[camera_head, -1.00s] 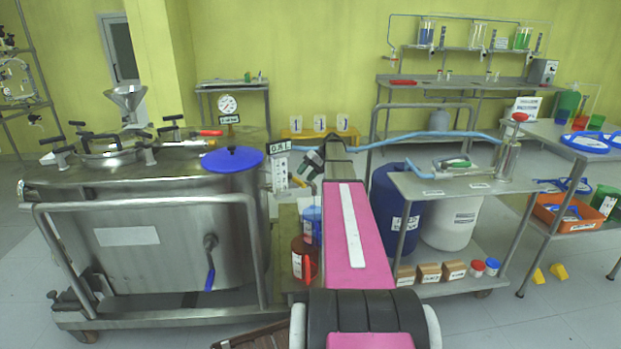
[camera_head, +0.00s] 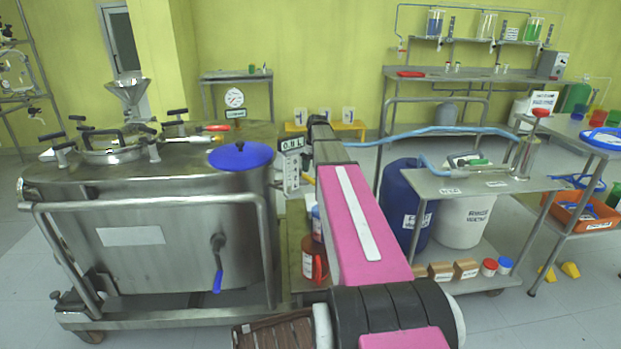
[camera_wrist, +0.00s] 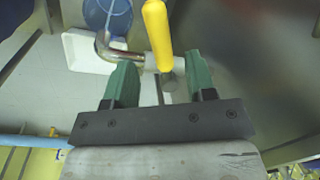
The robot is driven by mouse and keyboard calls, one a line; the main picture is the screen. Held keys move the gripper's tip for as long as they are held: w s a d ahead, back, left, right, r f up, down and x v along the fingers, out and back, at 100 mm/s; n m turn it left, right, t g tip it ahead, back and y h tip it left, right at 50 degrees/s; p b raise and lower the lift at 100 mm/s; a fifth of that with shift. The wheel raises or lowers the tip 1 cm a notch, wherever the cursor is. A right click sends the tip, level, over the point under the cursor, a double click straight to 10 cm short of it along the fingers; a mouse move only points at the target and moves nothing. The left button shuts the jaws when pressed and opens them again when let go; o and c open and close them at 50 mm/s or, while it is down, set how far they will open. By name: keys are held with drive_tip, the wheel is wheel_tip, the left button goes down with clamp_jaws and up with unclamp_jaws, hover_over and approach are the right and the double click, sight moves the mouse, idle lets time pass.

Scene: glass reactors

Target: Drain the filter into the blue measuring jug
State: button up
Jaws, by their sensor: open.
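The steel vessel (camera_head: 150,225), which I take to be the filter, stands at left in the head view. In the wrist view a valve with a yellow handle (camera_wrist: 156,35) sits on a bent steel pipe (camera_wrist: 108,48). A blue jug (camera_wrist: 108,14) shows in part near the pipe's end; whether it is directly under the outlet I cannot tell. My gripper (camera_wrist: 157,62) is open, its green fingers on either side of the handle's lower end, not closed on it. In the head view the gripper is hidden by my arm, and a blue container (camera_head: 316,222) is mostly covered.
A white tray (camera_wrist: 80,52) lies by the blue jug in the wrist view. A steel cart (camera_head: 470,187) with drums stands at right, and a light-blue hose (camera_head: 430,132) runs behind my arm.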

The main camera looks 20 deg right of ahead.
sight(306, 177)
drive_tip(key=shift+s+a+f, duration=0.1)
drive_tip(key=shift+a+f, duration=0.1)
drive_tip(key=shift+f, duration=1.05)
drive_tip(key=shift+a+f, duration=0.2)
drive_tip(key=shift+f, duration=1)
clamp_jaws()
